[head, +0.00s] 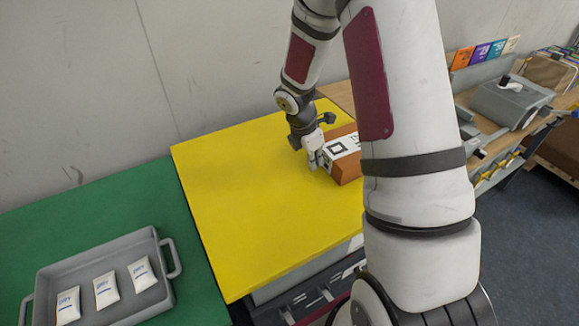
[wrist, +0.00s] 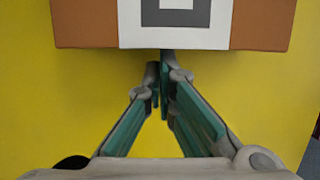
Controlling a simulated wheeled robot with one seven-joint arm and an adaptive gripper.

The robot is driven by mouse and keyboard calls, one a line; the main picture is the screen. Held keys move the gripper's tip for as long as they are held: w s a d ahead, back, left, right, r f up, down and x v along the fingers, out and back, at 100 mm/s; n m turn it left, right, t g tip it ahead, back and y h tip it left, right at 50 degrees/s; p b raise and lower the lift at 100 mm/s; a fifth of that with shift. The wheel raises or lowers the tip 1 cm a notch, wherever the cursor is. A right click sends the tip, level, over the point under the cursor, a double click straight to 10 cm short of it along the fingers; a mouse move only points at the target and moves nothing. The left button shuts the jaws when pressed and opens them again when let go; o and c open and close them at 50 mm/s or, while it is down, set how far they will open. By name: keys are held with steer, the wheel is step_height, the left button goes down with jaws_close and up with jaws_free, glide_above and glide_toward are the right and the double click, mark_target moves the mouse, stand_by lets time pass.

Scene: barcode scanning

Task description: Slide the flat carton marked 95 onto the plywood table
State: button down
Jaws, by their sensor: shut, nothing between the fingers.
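The flat carton (head: 349,168) is brown-orange with a white label band and a black square marker; its number is not readable. It lies on the yellow tabletop (head: 250,180), partly hidden behind my arm in the head view. In the wrist view the carton (wrist: 90,22) fills the top edge. My gripper (head: 317,163) is shut and empty, low at the carton's left side. In the wrist view its fingertips (wrist: 164,66) come together just at the carton's near edge; I cannot tell whether they touch it. The plywood table (head: 338,92) shows beyond the yellow top, partly hidden by my arm.
A grey tray (head: 88,262) with three white packets stands on the green table (head: 118,222) at left. A grey device (head: 508,100) and coloured cards (head: 480,52) are at right. The yellow top left of the carton is clear. A wall runs behind.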

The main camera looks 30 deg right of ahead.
steer(key=d+p, duration=0.2)
steer(key=d, duration=2.8)
steer(key=shift+s+d, duration=0.2)
